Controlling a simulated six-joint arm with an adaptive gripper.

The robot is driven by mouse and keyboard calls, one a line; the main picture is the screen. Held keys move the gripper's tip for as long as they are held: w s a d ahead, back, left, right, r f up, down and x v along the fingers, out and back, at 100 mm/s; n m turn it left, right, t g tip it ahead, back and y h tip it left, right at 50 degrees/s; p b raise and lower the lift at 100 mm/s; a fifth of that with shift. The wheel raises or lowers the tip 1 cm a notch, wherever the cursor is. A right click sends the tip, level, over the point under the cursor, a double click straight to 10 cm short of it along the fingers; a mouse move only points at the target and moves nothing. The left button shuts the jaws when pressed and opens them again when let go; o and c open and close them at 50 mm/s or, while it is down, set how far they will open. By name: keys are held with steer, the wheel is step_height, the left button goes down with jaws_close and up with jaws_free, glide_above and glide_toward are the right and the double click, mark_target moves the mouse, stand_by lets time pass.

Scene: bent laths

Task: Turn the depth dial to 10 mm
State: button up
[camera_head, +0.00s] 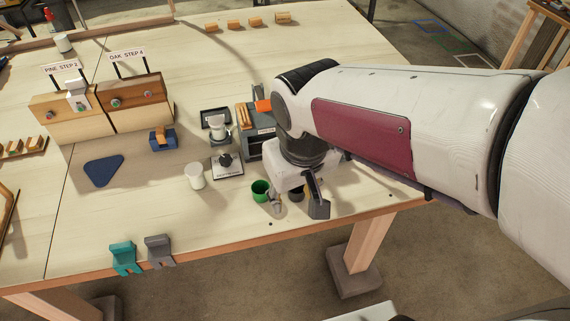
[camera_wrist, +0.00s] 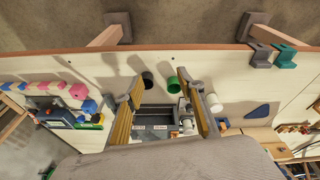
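What looks like the depth dial is a black knob (camera_head: 225,160) on a small pale plate with a dark label strip, left of my arm in the head view. Its marks are too small to read, so I cannot tell its setting. My gripper (camera_head: 298,202) hangs over the table's front right part, to the right of the knob and apart from it. In the wrist view the open fingers (camera_wrist: 165,100) frame a grey box. I cannot make out the dial surely there.
A green cup (camera_head: 260,190) and a dark cup (camera_head: 296,194) stand close to my fingers. A white cup (camera_head: 195,176) stands left of them. The grey box (camera_head: 252,128) with orange parts is behind. A blue triangle (camera_head: 104,171) lies left, with clear tabletop around it.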

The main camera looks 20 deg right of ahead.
stand_by(0.4)
steer(key=t, duration=0.2)
glide_toward(225, 157)
steer(key=shift+w+d+f+y, duration=0.15)
steer(key=shift+d+f+y, duration=0.15)
steer(key=shift+y, duration=0.1)
steer(key=shift+f, duration=0.2)
steer(key=shift+x, duration=3.7)
steer(key=c, duration=1.1)
